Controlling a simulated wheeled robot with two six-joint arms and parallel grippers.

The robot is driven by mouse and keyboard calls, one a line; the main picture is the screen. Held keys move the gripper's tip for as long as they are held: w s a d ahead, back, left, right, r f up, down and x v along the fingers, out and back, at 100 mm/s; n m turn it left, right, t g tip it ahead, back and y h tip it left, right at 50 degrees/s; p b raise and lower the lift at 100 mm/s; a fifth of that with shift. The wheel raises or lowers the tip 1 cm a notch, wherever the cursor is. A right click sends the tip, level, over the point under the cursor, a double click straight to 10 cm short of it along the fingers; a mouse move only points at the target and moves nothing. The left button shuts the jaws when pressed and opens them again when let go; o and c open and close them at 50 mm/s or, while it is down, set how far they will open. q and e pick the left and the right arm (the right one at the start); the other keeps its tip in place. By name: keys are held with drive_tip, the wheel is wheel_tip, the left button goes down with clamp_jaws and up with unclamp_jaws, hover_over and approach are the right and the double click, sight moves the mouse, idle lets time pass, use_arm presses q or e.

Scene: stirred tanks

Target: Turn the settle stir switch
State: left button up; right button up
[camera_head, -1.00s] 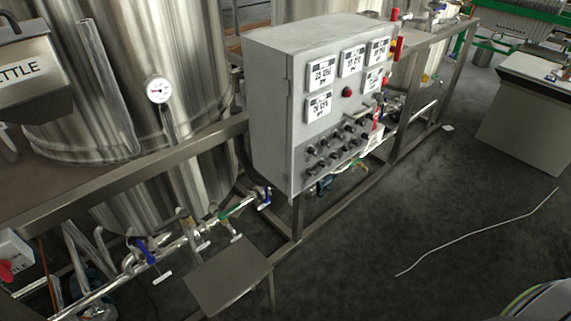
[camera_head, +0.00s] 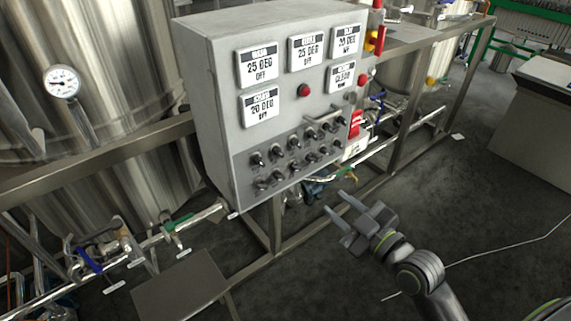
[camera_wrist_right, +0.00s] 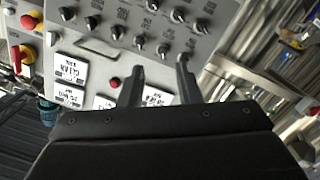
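The grey control box (camera_head: 210,110) carries rows of small black switches (camera_head: 293,142) on the lower part of its front panel. The switch labels are too small to read, so I cannot tell which one is settle stir. My right gripper (camera_head: 334,202) is open and empty, below and to the right of the switches, apart from the panel. In the right wrist view the two fingers (camera_wrist_right: 158,66) are spread with nothing between them, and several switches (camera_wrist_right: 139,41) show upside down beyond the tips. My left gripper is not in view.
Display plates (camera_head: 259,66), a red button (camera_head: 303,90) and a horizontal handle (camera_head: 313,120) sit on the panel. A metal frame (camera_head: 262,240) and pipes with valves (camera_head: 180,228) run below and left. Steel tanks stand behind. The dark floor at right is mostly open.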

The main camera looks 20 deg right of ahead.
wheel_tip(320, 180, up, 3)
drive_tip(key=a+n+y, duration=0.1)
drive_tip(key=p, duration=0.3)
approach(282, 155)
drive_tip(key=x, duration=0.8)
drive_tip(key=shift+w+a, duration=0.15)
drive_tip(key=shift+c, duration=0.4)
clamp_jaws()
